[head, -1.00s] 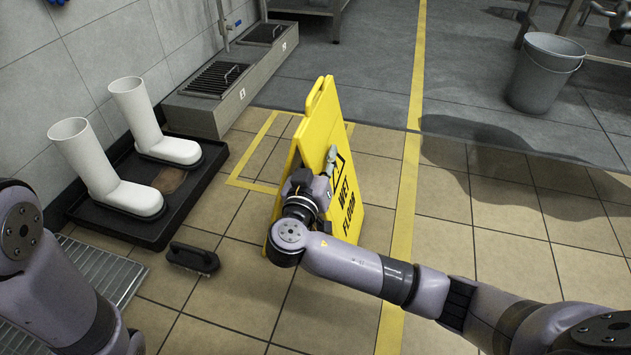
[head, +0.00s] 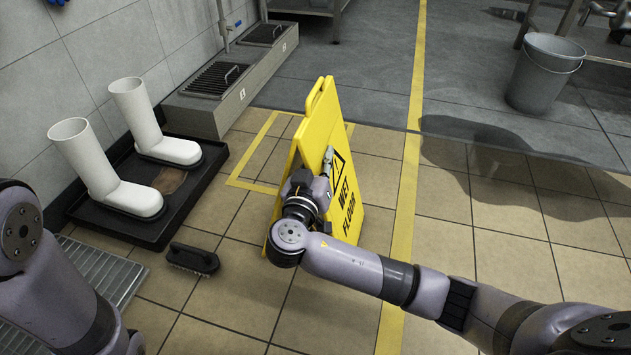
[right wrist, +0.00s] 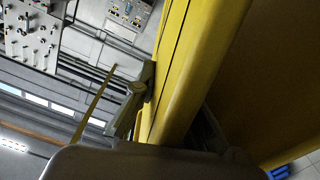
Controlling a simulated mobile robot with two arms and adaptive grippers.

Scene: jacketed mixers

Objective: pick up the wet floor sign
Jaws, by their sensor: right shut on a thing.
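The yellow wet floor sign (head: 317,125) stands upright on the tiled floor in the middle of the head view, with a warning triangle and black lettering on its right face. My right gripper (head: 327,165) is at the sign's near edge, about mid-height, and is shut on it. My wrist hides part of the sign's near edge. In the right wrist view the sign's yellow edge (right wrist: 185,75) runs between the fingers, with one finger (right wrist: 135,100) showing beside it. My left arm shows at the left of the head view, but its gripper is out of view.
White boots (head: 140,120) stand in a black tray (head: 125,230) by the left wall. A black brush (head: 193,259) lies on the floor near the tray. A grey bucket (head: 543,75) stands at the upper right. The tiles right of the yellow floor line (head: 408,180) are clear.

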